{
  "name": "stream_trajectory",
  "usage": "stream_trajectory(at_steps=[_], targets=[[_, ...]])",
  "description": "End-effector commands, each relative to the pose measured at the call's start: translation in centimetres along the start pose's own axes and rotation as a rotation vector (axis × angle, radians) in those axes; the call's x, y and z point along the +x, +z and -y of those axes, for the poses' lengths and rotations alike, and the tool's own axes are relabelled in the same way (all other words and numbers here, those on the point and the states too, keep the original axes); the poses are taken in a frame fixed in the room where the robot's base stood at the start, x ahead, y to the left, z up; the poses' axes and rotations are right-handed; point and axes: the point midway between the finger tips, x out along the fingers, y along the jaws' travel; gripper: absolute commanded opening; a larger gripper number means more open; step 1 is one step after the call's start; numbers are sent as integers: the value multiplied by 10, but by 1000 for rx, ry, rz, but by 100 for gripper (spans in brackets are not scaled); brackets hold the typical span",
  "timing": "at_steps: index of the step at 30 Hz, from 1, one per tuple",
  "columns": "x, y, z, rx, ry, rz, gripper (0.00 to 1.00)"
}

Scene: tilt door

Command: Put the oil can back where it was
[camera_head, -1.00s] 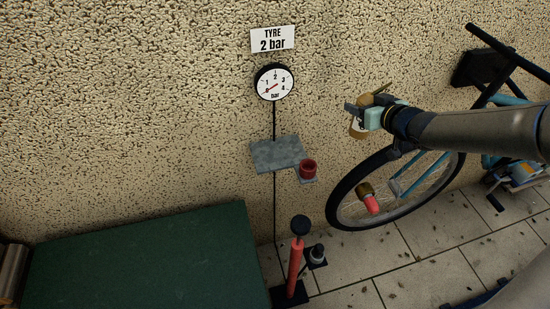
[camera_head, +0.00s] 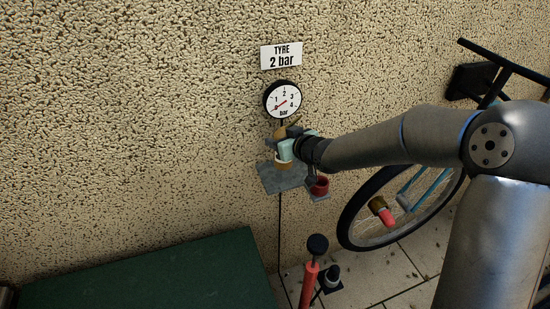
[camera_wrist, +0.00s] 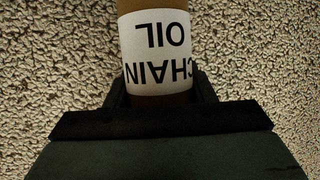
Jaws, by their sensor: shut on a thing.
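My gripper (camera_head: 286,146) is shut on the oil can (camera_head: 283,165), in front of the wall below the gauge. The can is tan-brown with a white label. In the wrist view the can (camera_wrist: 158,50) stands between my two fingers, and its label reads CHAIN OIL upside down. In the head view the can is over the small grey shelf (camera_head: 270,182). I cannot tell whether its base touches the shelf. My fingers hide part of the can.
A red cup (camera_head: 319,186) sits on a small ledge at the shelf's right. The round gauge (camera_head: 282,100) hangs just above. A red pump (camera_head: 310,285) stands below, a green box (camera_head: 150,278) lies lower left, and a bicycle (camera_head: 350,220) leans at the right.

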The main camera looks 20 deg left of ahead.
Motion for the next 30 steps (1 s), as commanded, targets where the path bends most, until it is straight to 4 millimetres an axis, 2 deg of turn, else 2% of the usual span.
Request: stream_trajectory(at_steps=[1,8,15,26,27,29,30], targets=[[6,4,6,0,-4,-1,21],[16,13,13,-1,-1,-1,21],[29,41,14,1,0,0,21],[30,46,13,0,1,-2,21],[30,45,13,0,1,-2,58],[30,44,13,0,1,-1,71],[30,44,13,0,1,-1,71]])
